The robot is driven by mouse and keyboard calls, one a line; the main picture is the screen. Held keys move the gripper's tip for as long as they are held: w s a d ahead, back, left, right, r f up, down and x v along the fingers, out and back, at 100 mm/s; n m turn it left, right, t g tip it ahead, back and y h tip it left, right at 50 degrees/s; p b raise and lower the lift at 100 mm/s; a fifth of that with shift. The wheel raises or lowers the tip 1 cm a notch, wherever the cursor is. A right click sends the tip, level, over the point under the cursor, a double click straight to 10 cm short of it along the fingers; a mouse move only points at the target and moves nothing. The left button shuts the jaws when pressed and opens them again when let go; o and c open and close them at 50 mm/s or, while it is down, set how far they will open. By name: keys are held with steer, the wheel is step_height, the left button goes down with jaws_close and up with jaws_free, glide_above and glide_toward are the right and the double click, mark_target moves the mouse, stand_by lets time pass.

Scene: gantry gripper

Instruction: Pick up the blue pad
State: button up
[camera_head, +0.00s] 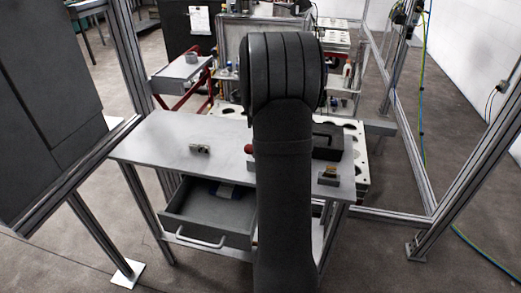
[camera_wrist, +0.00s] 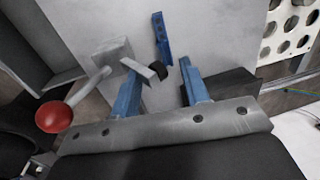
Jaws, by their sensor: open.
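A blue pad (camera_wrist: 161,38), a narrow strip, lies on the grey tabletop, near the top middle of the wrist view. My gripper (camera_wrist: 159,67) is open, its two blue fingers spread, with the pad apart from them and beyond their tips. A small metal piece with a black end (camera_wrist: 158,70) shows between the fingers; I cannot tell how it is supported. In the head view my arm hides my gripper and this pad. A blue and pale item (camera_head: 226,190) lies in the open drawer; I cannot tell what it is.
A lever with a red ball knob (camera_wrist: 53,117) and its grey block (camera_wrist: 112,58) stand left of my gripper. A black box (camera_head: 328,141) is at the right of the table (camera_head: 165,135). A small metal part (camera_head: 199,149) lies left. The drawer (camera_head: 208,222) stands open in front.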

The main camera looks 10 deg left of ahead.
steer(key=f, duration=0.2)
steer(key=w+f, duration=0.1)
steer(key=f, duration=0.4)
steer(key=shift+w+a, duration=0.15)
steer(key=shift+w, duration=0.15)
steer(key=shift+c, duration=0.4)
jaws_close()
